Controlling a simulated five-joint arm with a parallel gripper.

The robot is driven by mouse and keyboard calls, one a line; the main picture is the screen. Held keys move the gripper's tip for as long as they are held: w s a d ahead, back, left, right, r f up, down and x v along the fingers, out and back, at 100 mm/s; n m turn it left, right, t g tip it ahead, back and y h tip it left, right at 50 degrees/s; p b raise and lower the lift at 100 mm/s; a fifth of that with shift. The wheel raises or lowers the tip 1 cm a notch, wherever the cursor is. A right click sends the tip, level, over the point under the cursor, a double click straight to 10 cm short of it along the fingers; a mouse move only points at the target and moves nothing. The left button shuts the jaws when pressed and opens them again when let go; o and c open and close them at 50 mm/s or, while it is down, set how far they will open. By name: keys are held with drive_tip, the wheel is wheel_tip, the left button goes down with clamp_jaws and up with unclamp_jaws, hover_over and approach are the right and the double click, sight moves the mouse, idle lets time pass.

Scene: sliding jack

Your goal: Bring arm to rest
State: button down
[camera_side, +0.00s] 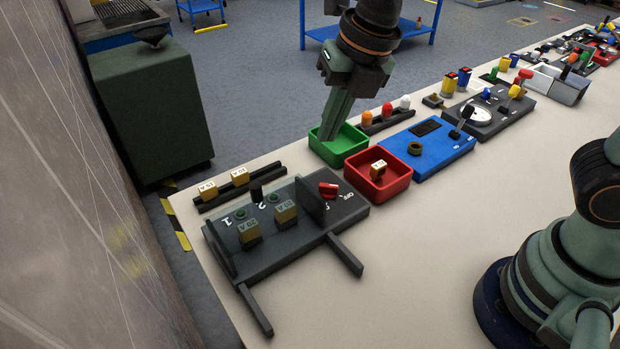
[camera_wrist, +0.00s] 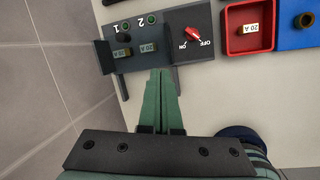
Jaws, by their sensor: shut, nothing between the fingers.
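My gripper (camera_side: 328,137) has long green fingers pressed together, with nothing between them. In the side view its tips overlap the green tray (camera_side: 355,153); I cannot tell their height. In the wrist view the shut fingers (camera_wrist: 161,73) point at the front edge of the dark fuse panel (camera_wrist: 185,57). The panel (camera_side: 225,262) carries two yellow 20 A blocks, one on the left (camera_side: 250,234) and one on the right (camera_side: 286,212), below the marks 1 and 2. A red switch (camera_side: 329,190) sits at its right, by the ON and OFF marks; it also shows in the wrist view (camera_wrist: 192,34).
A red tray (camera_side: 350,183) holds one 20 A block (camera_side: 378,169). A rack (camera_side: 240,189) with two yellow blocks lies behind the panel. A blue box (camera_side: 430,160) and more devices stand to the right. The table front is largely clear, apart from my base.

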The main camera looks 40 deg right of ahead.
drive_tip(key=s+d+r+m+t, duration=0.1)
drive_tip(key=d+m, duration=0.7)
drive_tip(key=m, duration=0.8)
drive_tip(key=s+d+r+m+t+h, duration=0.1)
drive_tip(key=s+d+m, duration=0.3)
drive_tip(key=d+m, duration=0.5)
drive_tip(key=m, duration=0.7)
drive_tip(key=shift+m+t+h, duration=0.3)
drive_tip(key=shift+d+r, duration=0.1)
